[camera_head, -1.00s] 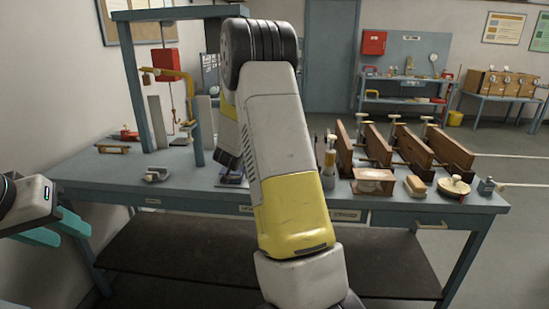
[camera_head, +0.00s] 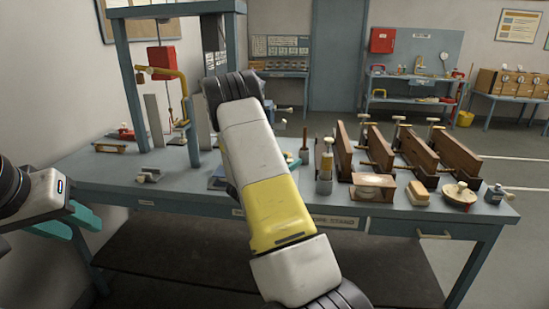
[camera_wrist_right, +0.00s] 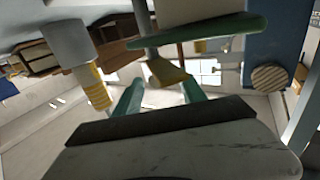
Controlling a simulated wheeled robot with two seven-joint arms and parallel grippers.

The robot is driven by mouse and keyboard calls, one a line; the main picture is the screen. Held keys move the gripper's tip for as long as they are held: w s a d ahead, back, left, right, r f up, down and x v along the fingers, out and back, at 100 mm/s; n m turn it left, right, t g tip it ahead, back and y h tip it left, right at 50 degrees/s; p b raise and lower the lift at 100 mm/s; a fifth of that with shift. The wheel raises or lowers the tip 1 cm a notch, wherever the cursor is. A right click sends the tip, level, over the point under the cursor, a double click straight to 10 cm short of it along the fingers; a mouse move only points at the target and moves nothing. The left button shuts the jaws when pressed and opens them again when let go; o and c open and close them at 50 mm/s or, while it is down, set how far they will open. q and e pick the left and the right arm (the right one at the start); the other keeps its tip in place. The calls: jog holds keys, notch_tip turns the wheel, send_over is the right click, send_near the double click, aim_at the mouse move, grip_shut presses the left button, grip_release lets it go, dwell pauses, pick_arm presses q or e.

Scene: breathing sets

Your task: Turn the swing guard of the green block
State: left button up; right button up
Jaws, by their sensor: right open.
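No green block can be made out for certain in the head view; my right arm (camera_head: 262,185) covers the bench's middle. In the right wrist view my right gripper (camera_wrist_right: 162,92) is open, its teal fingers apart. A yellowish piece on a grey rod (camera_wrist_right: 165,72) shows between and beyond the fingers; I cannot tell whether it is the swing guard. A long dark green part (camera_wrist_right: 200,30) lies across above it. A red block (camera_head: 162,62) with a yellow bent arm (camera_head: 182,88) hangs in the frame. My left gripper (camera_head: 78,225) is open and empty at lower left.
The blue-grey frame (camera_head: 131,85) stands on the bench (camera_head: 110,180). Wooden vises (camera_head: 425,160), a wooden block (camera_head: 372,188) and a round dish (camera_head: 458,196) occupy the right side. A striped yellow and grey part (camera_wrist_right: 93,85) is close to my right gripper.

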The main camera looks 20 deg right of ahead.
jog(key=x, duration=0.3)
jog(key=shift+w+d, duration=0.25)
jog(key=shift+d, duration=0.1)
grip_shut()
dwell(1.2)
